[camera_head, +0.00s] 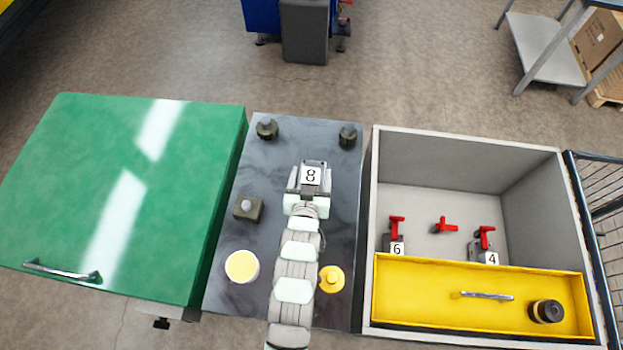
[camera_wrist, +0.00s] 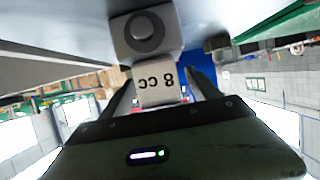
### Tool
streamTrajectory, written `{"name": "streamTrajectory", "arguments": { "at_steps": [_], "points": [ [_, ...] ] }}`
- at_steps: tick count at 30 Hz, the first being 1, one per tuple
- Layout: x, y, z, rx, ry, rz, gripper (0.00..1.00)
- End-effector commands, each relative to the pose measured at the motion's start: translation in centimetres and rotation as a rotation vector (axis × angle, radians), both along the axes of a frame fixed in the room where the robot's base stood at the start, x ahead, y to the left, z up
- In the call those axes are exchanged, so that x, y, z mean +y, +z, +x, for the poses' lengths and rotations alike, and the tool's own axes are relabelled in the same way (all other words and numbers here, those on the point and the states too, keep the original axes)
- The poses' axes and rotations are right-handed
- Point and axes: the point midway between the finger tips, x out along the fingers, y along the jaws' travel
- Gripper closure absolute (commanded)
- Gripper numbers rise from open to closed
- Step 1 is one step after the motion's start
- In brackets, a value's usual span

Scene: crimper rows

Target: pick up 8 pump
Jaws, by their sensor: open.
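The pump labelled 8 (camera_head: 311,175) stands on the dark grey tabletop (camera_head: 262,190). In the wrist view the same pump (camera_wrist: 155,82) shows a pale block marked "8 cc" and a grey part with a round dark ring. My gripper (camera_head: 308,188) is at the pump, and its fingers (camera_wrist: 163,95) are open, one on each side of the label block. A gap shows beside at least the right finger in the wrist view. Whether either finger touches the pump I cannot tell. The pump's lower part is hidden by my gripper and arm.
Two dark knobs (camera_head: 267,129) (camera_head: 348,135), a small grey button box (camera_head: 248,208), a pale yellow round item (camera_head: 242,266) and a yellow part (camera_head: 331,279) surround my arm. A grey bin (camera_head: 420,160) at right holds red-handled items labelled 6 (camera_head: 397,248) and 4 (camera_head: 491,259). A green cabinet (camera_head: 90,170) is left.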

Motion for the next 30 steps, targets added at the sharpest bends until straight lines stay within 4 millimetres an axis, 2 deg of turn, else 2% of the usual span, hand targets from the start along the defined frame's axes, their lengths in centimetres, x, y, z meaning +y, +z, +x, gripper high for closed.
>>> {"name": "streamTrajectory", "arguments": {
  "at_steps": [3, 10, 30],
  "points": [
    [-0.19, -0.54, 1.22, 0.001, -0.001, -0.001, 0.29],
    [-0.18, -0.56, 1.38, 0.000, 0.000, -0.001, 0.29],
    [-0.16, -0.57, 1.35, 0.000, 0.000, 0.000, 0.84]
  ]
}}
